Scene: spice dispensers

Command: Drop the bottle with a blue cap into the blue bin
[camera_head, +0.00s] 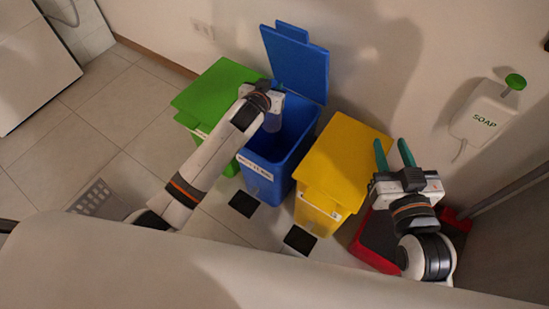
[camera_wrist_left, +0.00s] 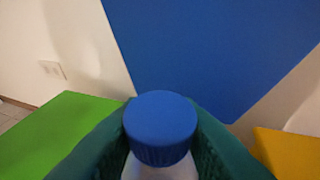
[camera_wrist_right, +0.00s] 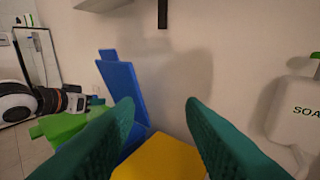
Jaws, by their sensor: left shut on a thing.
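The blue bin (camera_head: 262,178) stands between a green and a yellow bin, and its lid (camera_head: 301,67) is raised. My left gripper (camera_wrist_left: 160,150) is shut on the bottle with the blue cap (camera_wrist_left: 160,125), just below the cap. In the head view the left gripper (camera_head: 270,92) is over the blue bin's opening, and the pale bottle (camera_head: 272,122) hangs below it at the opening. The bottle's lower end is hard to make out. My right gripper (camera_head: 396,158) is open and empty, right of the yellow bin; its spread fingers also show in the right wrist view (camera_wrist_right: 160,125).
The green bin (camera_head: 215,88) and the yellow bin (camera_head: 345,155) have shut lids. A red bin (camera_head: 372,240) is partly hidden under my right arm. A soap dispenser (camera_head: 485,115) hangs on the wall. Tiled floor (camera_head: 100,140) is open at the left.

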